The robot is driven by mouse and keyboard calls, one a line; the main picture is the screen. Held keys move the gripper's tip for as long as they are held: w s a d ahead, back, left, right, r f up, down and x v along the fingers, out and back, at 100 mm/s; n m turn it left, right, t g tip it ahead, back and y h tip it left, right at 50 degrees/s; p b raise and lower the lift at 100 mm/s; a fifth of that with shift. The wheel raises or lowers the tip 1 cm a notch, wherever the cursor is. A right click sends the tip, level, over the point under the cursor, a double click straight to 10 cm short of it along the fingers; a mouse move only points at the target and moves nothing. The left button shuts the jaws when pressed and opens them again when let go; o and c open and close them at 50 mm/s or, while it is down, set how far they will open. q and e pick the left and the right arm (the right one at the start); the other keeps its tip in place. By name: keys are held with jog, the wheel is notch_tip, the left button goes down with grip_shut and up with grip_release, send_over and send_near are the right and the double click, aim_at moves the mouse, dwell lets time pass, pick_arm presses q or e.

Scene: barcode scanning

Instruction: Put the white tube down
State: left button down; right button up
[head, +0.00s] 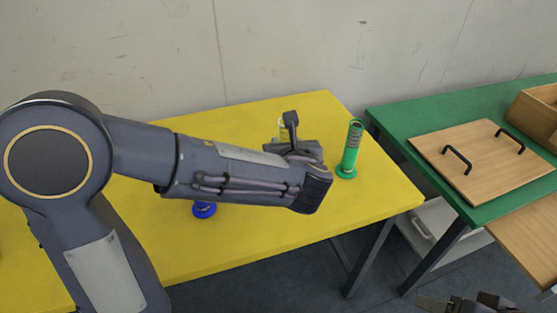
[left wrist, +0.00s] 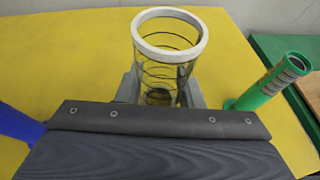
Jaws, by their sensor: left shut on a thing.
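The white tube (left wrist: 170,38) is a clear cylinder with a white rim and dark rings. It stands roughly upright between the fingers of my left gripper (left wrist: 160,95), which is shut on it. In the head view my left gripper (head: 290,135) is over the yellow table, and only a sliver of the tube (head: 281,128) shows behind it. The tube's lower end is hidden, so I cannot tell whether it touches the table. My right gripper (head: 465,303) is partly visible at the bottom right edge, and its opening is unclear.
A green tube (head: 352,148) stands on the yellow table (head: 250,245), right of my left gripper. A blue base (head: 204,210) shows below my left forearm. A green table (head: 400,118) at right holds a wooden board with black handles (head: 480,160) and a wooden box (head: 540,112).

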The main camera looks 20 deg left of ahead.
pick_arm(q)
notch_tip(320, 180, down, 7)
jog(key=w+a+b, duration=0.1)
jog(key=w+a, duration=0.1)
jog(key=shift+r, duration=0.2)
jog(key=shift+a, duration=0.1)
jog(key=shift+f+b, duration=0.2)
jog(key=shift+b, duration=0.15)
jog(key=c, duration=1)
grip_release()
